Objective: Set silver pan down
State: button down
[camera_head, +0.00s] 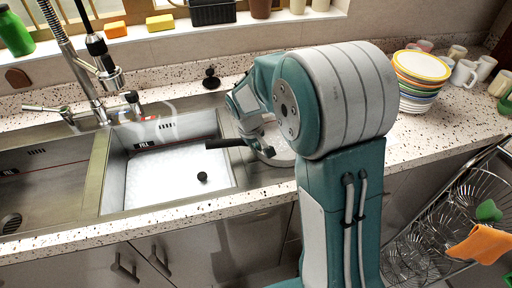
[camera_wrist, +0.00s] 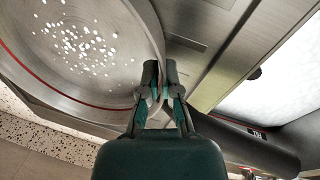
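The silver pan (camera_wrist: 75,50) fills the upper left of the wrist view, with a red line around its inside and white specks on its bottom. In the head view a part of the pan (camera_head: 282,158) shows beside the sink's right edge, mostly behind my arm. Its black handle (camera_head: 226,143) points left over the basin; it also shows at lower right in the wrist view (camera_wrist: 255,146). My gripper (camera_wrist: 160,80) has its fingers close together on either side of the pan's rim near the handle. Whether the pan touches the counter is hidden.
The right sink basin (camera_head: 165,175) holds whitish suds or water and a small dark object. A tall faucet (camera_head: 85,70) stands behind. Stacked bowls (camera_head: 420,80) and mugs stand at the right back. A wire rack (camera_head: 440,225) is at lower right. The front counter strip (camera_head: 180,225) is clear.

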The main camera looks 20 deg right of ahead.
jog(key=c, duration=0.8)
grip_release()
notch_tip(320, 180, up, 11)
jog(key=a, duration=0.2)
jog(key=s+d+r+m+t+y, duration=0.1)
jog(key=s+r+t, duration=0.1)
jog(key=s, duration=0.9)
jog(key=s+d+r+m+t+y, duration=0.1)
jog(key=s+r, duration=0.3)
jog(key=s, duration=0.8)
jog(key=shift+s+r+m+t, duration=0.2)
jog(key=shift+s+m+t, duration=0.1)
jog(key=shift+m+t, duration=0.55)
